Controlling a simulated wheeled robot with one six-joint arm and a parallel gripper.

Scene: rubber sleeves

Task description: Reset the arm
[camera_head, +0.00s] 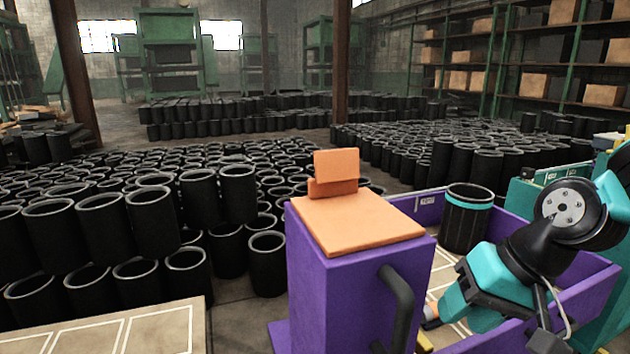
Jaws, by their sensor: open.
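My arm, teal and black, is folded at the right side of the head view, over a purple-walled tray (590,300). My gripper (436,316) is low at the arm's lower left end, partly hidden by the purple column. It is open, and I see no sleeve held in it. A black rubber sleeve with a teal band (466,228) stands upright in the tray, behind and apart from the gripper.
A purple column (335,275) with an orange top (360,222) and a black handle stands left of the arm. Many black sleeves (150,222) stand on the floor behind. A marked board (150,332) lies at the front left. Green shelves (490,60) with boxes line the back right.

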